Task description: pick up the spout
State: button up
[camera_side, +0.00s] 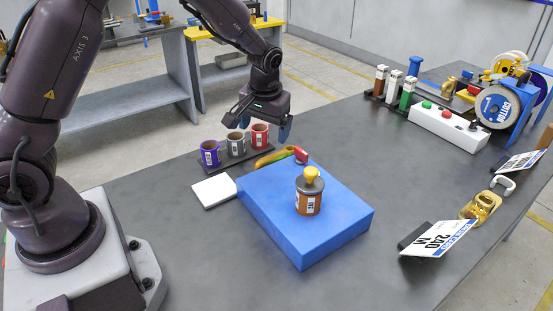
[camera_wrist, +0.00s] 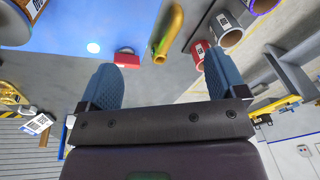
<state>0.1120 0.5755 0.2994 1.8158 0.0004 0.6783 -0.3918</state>
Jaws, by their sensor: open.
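A curved golden-yellow tube, which looks like the spout (camera_side: 272,158), lies on the dark table behind the blue block, with a small red piece (camera_side: 301,156) beside its right end. In the wrist view the spout (camera_wrist: 169,32) shows ahead of the fingers, its open end towards me, and the red piece (camera_wrist: 127,60) is to its left. My gripper (camera_side: 259,126) is above the table, behind and above the spout. In the wrist view my gripper (camera_wrist: 163,82) has its blue fingers wide apart, with nothing between them. Part of the spout is hidden by the block in the side view.
The blue block (camera_side: 268,220) carries a brown canister (camera_side: 308,203) with a yellow knob. A rack of purple, grey and red cups (camera_side: 210,154) stands close left of the spout. A white square (camera_side: 214,191) lies nearby.

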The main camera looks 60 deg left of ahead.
aim_at(286, 148)
jog(key=w+a+f+n+t+y, duration=0.2)
jog(key=w+a+f+n, duration=0.15)
jog(key=w, duration=0.55)
jog(key=shift+n, duration=0.25)
jog(key=x, duration=1.2)
jog(key=shift+s+d+f, duration=0.1)
jog(key=shift+s+d, duration=0.1)
jog(key=shift+d, duration=0.05)
jog(key=c, duration=1.7)
